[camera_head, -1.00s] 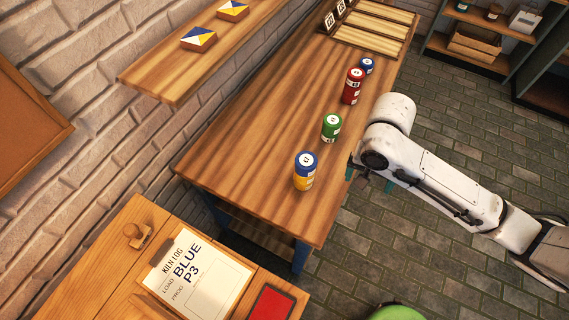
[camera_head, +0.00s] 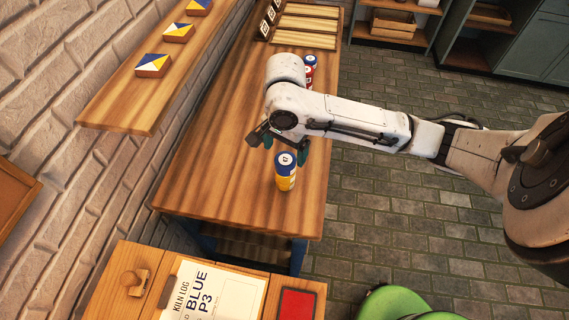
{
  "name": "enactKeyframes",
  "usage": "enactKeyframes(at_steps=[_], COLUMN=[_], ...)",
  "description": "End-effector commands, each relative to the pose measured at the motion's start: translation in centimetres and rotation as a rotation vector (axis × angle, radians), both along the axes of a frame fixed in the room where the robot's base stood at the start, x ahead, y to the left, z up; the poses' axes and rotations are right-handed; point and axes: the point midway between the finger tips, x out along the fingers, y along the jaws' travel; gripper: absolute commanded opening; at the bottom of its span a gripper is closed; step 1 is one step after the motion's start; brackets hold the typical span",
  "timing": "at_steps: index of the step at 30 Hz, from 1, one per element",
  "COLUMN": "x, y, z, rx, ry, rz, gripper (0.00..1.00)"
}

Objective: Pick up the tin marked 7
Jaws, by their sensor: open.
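Tins stand along the right side of the wooden worktable (camera_head: 185,165). Nearest is a blue tin (camera_head: 286,160) that appears stacked on a yellow tin (camera_head: 286,182). Farther back a red tin (camera_head: 309,73) shows partly behind my arm, with a blue tin (camera_head: 311,60) beyond it. No green tin can be made out now; my arm covers that part of the table. The marks are too small to read, so I cannot tell which tin is the 7. My gripper (camera_head: 284,147) is open over the table, just behind the blue-and-yellow stack in the picture. I see nothing held.
A wall shelf (camera_head: 125,110) with blue, yellow and white tiles (camera_head: 153,65) runs along the left. A side table (camera_head: 115,280) with a stamp (camera_head: 135,281), a "KILN LOG BLUE P3" sheet (camera_head: 210,295) and a red pad (camera_head: 297,303) is in front. The table's left part is clear.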

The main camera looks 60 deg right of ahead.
Motion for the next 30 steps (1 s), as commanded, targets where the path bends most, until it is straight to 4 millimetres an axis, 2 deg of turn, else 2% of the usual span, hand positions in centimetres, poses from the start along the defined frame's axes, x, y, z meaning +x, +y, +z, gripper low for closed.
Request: enactKeyframes(at_steps=[12,21,30], x=[0.0,0.0,0.0], y=[-0.2,-0.2,-0.2], z=[-4.9,-5.3,-5.3], rx=[-0.002,-0.001,-0.001], ry=[0.001,-0.001,-0.001], rz=[0.0,0.001,0.001], gripper=[0.91,0.91,0.62])
